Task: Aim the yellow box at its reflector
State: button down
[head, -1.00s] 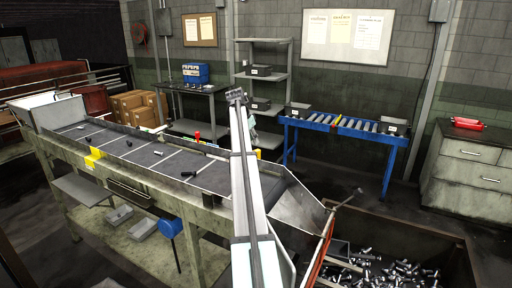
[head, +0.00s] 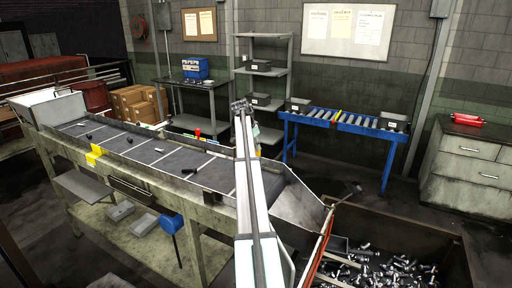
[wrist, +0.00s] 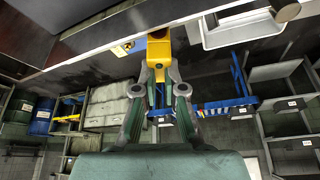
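The yellow box (wrist: 159,50) shows at the top centre of the wrist view, beside the long machine edge. The fingertips of my gripper (wrist: 159,68) are on either side of it, close to its faces. I cannot tell whether they press on it. In the head view my gripper (head: 256,131) hangs beside my arm at the conveyor's far side, and a small yellow patch (head: 258,151) shows just below it, partly hidden by the arm. Another yellow piece (head: 94,155) is on the conveyor's near side rail. I cannot pick out the reflector for certain.
The conveyor (head: 150,150) carries several dark bolts on its cleated belt. A chute (head: 298,202) leads to a bin of bolts (head: 385,268) at right. A blue roller table (head: 345,122) and a grey shelf (head: 265,70) stand behind. A red item (head: 197,132) sits on the far rail.

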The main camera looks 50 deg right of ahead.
jog(key=shift+f+n+t+b, duration=0.15)
jog(key=shift+n+t+b, duration=0.25)
jog(key=shift+n+b, duration=0.6)
jog(key=shift+n+t, duration=0.3)
jog(key=shift+n, duration=0.7)
jog(key=c, duration=1.3)
grip_release()
jog(key=shift+o, duration=0.2)
jog(key=shift+r, duration=0.25)
jog(key=v, duration=1.1)
jog(key=shift+a+r, duration=0.15)
jog(key=shift+r, duration=0.25)
